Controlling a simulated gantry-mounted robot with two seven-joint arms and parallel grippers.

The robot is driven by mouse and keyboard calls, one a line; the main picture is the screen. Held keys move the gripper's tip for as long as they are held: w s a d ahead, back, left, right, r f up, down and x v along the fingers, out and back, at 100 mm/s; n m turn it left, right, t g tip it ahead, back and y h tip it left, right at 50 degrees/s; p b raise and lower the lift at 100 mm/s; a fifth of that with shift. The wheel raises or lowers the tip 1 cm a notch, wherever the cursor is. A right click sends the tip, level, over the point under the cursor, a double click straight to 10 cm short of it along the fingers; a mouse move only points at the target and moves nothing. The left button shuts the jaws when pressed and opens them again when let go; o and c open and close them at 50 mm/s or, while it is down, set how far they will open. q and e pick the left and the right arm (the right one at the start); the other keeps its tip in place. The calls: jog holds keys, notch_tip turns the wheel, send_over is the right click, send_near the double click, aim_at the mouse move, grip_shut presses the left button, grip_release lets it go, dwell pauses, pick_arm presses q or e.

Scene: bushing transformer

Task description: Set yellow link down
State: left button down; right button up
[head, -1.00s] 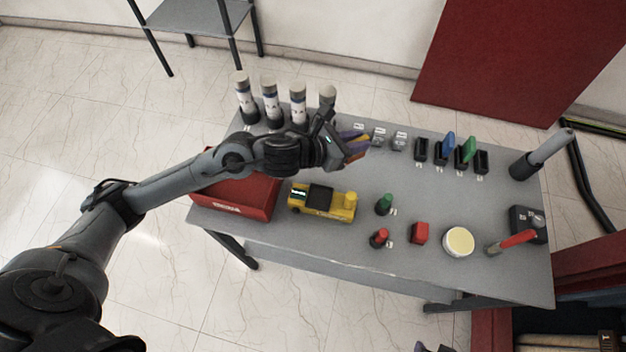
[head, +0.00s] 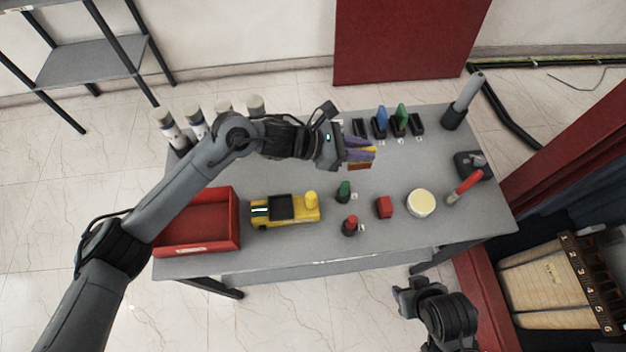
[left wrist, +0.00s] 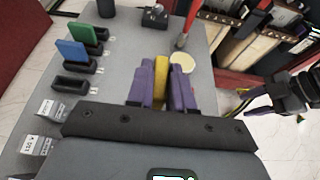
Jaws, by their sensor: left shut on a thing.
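My left gripper (head: 368,153) is over the middle of the grey table. In the left wrist view its purple fingers are shut on the yellow link (left wrist: 161,78), which is partly hidden between them. In the head view the fingers cover most of the link. A row of black holders stands beyond the gripper: one has a blue link (head: 381,116), one a green link (head: 402,114). The holder at the row's left end (head: 360,127) and the one at its right end (head: 417,124) look empty. My right gripper (head: 404,297) is low in front of the table; its jaws are unclear.
A red bin (head: 236,222) and a yellow meter (head: 285,211) are at the front left. A green knob (head: 344,192), red knob (head: 350,226), red block (head: 384,207) and round cream-topped tub (head: 421,203) stand at the front. A grey-handled tool (head: 466,95) stands at the back right.

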pick_arm(q)
jog(key=shift+s+a+f, duration=0.2)
jog(key=shift+a+f, duration=1.5)
jog(key=shift+s+a+f, duration=0.2)
jog(key=shift+a+f, duration=1.45)
jog(key=shift+a, duration=0.05)
jog(key=shift+s+a+f, duration=0.2)
jog(key=shift+a+f, duration=1.5)
jog(key=shift+f+b, duration=0.2)
jog(key=shift+b, duration=0.25)
jog(key=c, duration=1)
grip_release()
jog(key=shift+r, duration=0.15)
